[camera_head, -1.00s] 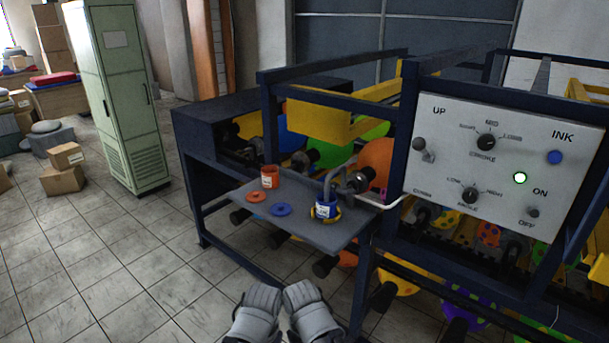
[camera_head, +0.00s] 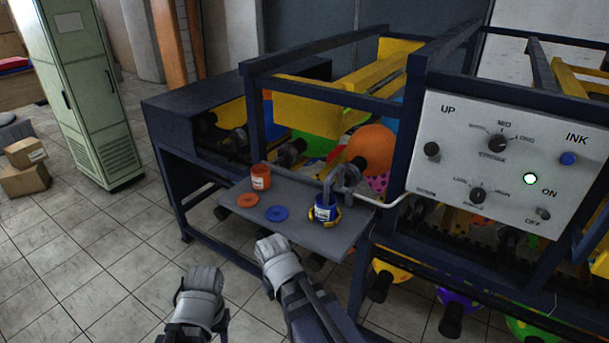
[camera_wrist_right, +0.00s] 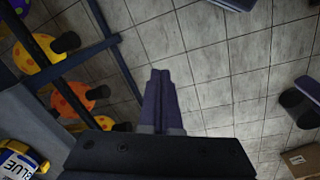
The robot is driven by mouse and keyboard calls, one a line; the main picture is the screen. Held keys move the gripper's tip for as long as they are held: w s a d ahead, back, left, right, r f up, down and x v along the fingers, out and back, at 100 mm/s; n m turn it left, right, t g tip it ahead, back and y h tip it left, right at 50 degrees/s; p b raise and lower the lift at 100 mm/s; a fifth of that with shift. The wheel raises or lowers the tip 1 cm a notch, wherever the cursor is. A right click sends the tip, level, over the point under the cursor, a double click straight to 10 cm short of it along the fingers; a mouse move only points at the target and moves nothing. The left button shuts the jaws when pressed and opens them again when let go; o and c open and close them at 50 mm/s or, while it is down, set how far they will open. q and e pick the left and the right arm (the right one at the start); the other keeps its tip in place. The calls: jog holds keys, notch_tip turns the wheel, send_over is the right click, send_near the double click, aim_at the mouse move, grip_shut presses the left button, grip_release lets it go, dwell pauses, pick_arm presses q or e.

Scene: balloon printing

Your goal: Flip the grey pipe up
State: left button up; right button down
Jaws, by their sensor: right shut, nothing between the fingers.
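The grey pipe (camera_head: 328,182) arches from a fitting at the machine's side and bends down into the blue ink pot (camera_head: 323,211) on the shelf (camera_head: 300,232). The pot has a white label and a yellow part at its base; it also shows in the right wrist view (camera_wrist_right: 22,160). My right gripper (camera_head: 268,243) is in front of the shelf's near edge, below and left of the pot, apart from the pipe. Its fingers (camera_wrist_right: 160,75) are shut and empty over the floor. My left gripper (camera_head: 203,275) is lower left over the floor; its fingers are hidden.
An orange-red pot (camera_head: 261,177), an orange ring (camera_head: 247,200) and a blue ring (camera_head: 276,213) are on the shelf. A control panel (camera_head: 495,165) is at right, frame bars above. A green cabinet (camera_head: 85,100) stands at left. Floor in front is clear.

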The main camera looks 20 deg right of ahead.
jog(key=w+d+r+n+t+h+p, duration=0.25)
jog(key=w+d+r+n+h, duration=0.35)
jog(key=w+d+r+n, duration=0.3)
pick_arm(q)
notch_tip(320, 180, up, 3)
jog(key=shift+w+a+r, duration=0.1)
pick_arm(e)
jog(key=w+a+r+n+t+h, duration=0.3)
jog(key=w+r+n+h, duration=0.3)
jog(key=w+r+n, duration=0.3)
jog(key=shift+w+a+r, duration=0.35)
jog(key=shift+a+r, duration=0.05)
jog(key=shift+a, duration=0.2)
